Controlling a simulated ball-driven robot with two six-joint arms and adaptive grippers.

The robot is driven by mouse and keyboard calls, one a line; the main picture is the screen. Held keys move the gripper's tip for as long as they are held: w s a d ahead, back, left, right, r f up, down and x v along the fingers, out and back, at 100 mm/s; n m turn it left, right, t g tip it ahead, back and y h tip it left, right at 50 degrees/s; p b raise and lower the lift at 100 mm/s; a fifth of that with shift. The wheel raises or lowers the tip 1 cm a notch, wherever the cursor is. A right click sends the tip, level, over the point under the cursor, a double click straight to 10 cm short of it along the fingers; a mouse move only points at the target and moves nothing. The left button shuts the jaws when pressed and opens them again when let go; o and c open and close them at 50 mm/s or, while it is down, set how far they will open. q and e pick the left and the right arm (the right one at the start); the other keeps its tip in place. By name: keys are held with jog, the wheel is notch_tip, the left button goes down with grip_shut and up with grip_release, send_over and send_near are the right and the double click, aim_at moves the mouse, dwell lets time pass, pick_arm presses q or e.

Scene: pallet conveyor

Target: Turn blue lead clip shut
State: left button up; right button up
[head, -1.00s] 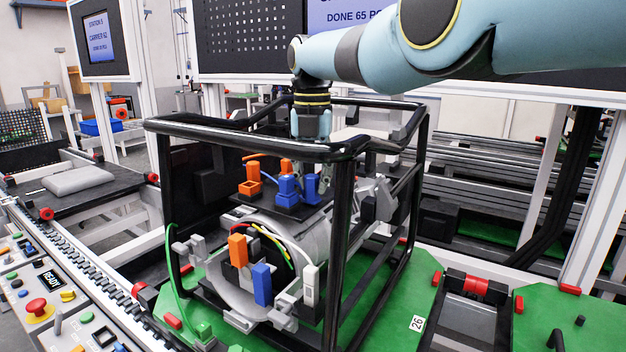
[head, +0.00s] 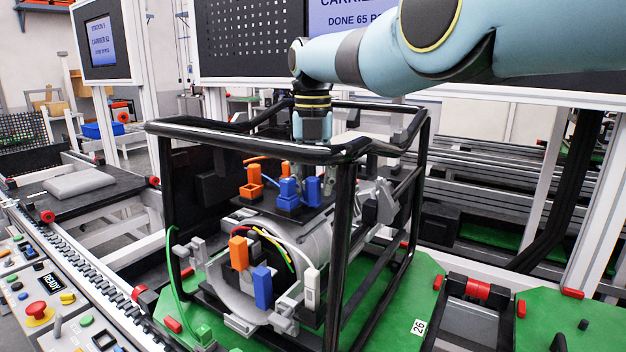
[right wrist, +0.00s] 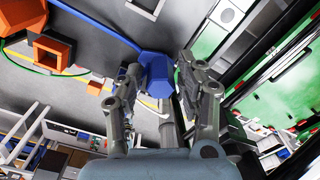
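The blue lead clip (head: 290,189) sits on the dark plate on top of the grey motor housing, inside the black tube frame. A blue upright part (head: 313,191) stands just right of it. My right gripper (head: 325,173) points down through the frame's top opening at these blue parts. In the right wrist view, a blue part (right wrist: 157,74) lies between the two fingers of the right gripper (right wrist: 159,68), very close to both. I cannot tell whether the fingers press on it. My left gripper is not in view.
The black tube frame (head: 340,150) surrounds the housing closely. An orange clip (head: 252,185) stands left of the blue one. Orange (head: 238,252) and blue (head: 262,287) blocks are at the housing's front. The green pallet (head: 395,310) lies below, with a button panel at the left.

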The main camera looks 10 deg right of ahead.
aim_at(313, 177)
jog(key=shift+o, duration=0.6)
notch_tip(313, 177, up, 12)
